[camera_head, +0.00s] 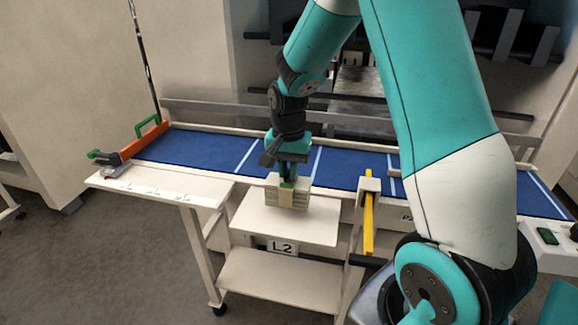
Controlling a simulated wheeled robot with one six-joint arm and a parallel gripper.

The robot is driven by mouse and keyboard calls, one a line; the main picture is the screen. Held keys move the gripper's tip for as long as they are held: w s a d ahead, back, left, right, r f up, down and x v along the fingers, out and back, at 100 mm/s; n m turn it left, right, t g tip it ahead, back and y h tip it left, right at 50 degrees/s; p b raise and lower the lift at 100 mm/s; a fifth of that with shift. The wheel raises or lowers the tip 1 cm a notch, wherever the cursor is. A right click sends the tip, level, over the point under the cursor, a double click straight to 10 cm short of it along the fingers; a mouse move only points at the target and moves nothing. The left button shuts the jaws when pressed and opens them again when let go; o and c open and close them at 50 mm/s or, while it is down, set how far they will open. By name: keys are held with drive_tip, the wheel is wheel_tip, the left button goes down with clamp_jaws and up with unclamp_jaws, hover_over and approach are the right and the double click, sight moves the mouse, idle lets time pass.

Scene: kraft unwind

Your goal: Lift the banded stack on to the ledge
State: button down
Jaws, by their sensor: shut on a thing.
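I cannot tell if this is the task's ledge.
The blue belt (205,149) with white cross lines runs behind the stack. An orange bar with a green handle (150,128) lies across its left end. A yellow upright bar (368,223) stands right of the shelf. A lower shelf (280,280) is beneath. My arm covers much of the right.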

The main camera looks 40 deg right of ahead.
drive_tip(key=shift+f, duration=0.4)
drive_tip(key=shift+f+b, duration=0.9)
drive_tip(key=shift+f, duration=0.2)
drive_tip(key=shift+f, duration=0.25)
idle(0.4)
drive_tip(key=c, duration=1)
unclamp_jaws()
drive_tip(key=shift+c, duration=0.2)
drive_tip(key=shift+r, duration=0.15)
wheel_tip(320, 180, up, 17)
drive_tip(key=b, duration=0.3)
drive_tip(key=s+a+f+n+y+b, duration=0.1)
drive_tip(key=s+a+f+n+y, duration=0.1)
drive_tip(key=s+a+n, duration=0.6)
drive_tip(key=s+a+f+n+y+b, duration=0.1)
drive_tip(key=s+a+f+n+y, duration=0.1)
drive_tip(key=s+a+f+n, duration=0.3)
drive_tip(key=s+a+n, duration=0.4)
drive_tip(key=s+a, duration=0.5)
